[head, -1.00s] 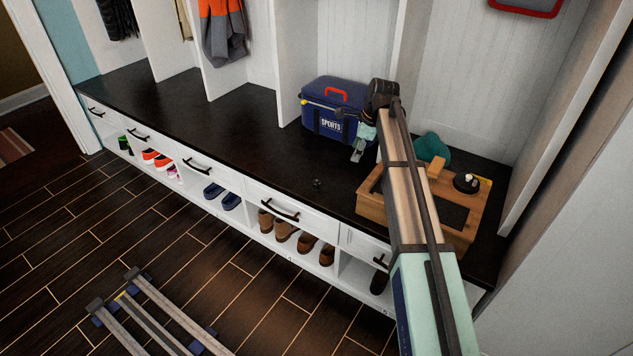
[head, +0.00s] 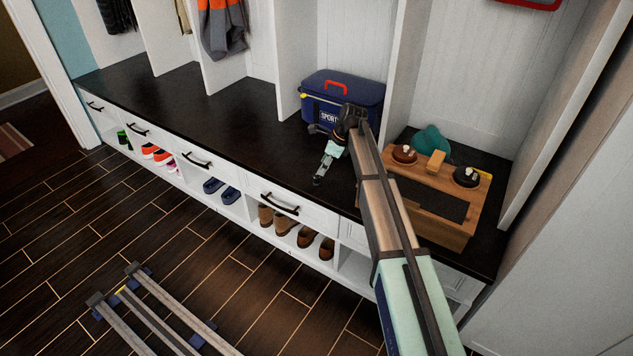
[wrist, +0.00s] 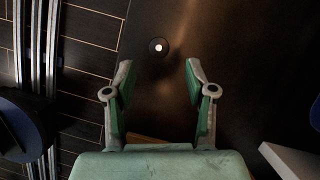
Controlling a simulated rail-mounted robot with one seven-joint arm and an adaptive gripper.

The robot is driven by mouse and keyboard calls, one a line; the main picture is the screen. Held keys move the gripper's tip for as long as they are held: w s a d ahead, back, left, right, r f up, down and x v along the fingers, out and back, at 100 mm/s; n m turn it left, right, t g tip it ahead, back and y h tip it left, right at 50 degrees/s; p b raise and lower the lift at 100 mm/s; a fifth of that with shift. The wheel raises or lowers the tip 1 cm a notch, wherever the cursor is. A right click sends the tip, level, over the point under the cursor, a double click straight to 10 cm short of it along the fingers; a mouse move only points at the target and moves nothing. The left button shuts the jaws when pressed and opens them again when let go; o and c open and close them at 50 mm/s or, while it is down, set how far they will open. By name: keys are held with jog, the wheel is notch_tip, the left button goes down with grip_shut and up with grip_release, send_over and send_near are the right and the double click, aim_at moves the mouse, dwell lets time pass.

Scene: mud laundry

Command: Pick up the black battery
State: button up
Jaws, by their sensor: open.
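The black battery (wrist: 158,49) shows in the wrist view as a small dark round shape with a bright top, on the dark bench top. It lies just beyond my fingertips, roughly in line with the gap between them. My gripper (wrist: 158,78) is open and empty, with one green-padded finger on each side. In the head view my gripper (head: 318,180) points down toward the front part of the bench, in front of the blue bag. There the battery cannot be clearly told apart from the fingertips. The height left between fingertips and bench is hard to judge.
The dark bench top (head: 215,115) is clear to the left. A blue sports bag (head: 345,97) stands behind my gripper. A wooden box (head: 452,228) with brushes and a teal item (head: 432,139) is at the right. White dividers (head: 297,60) rise behind. Shoes sit in cubbies below.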

aim_at(316, 174)
jog(key=shift+b+x, duration=0.7)
jog(key=shift+x, duration=2.7)
jog(key=shift+s+a, duration=0.1)
grip_shut()
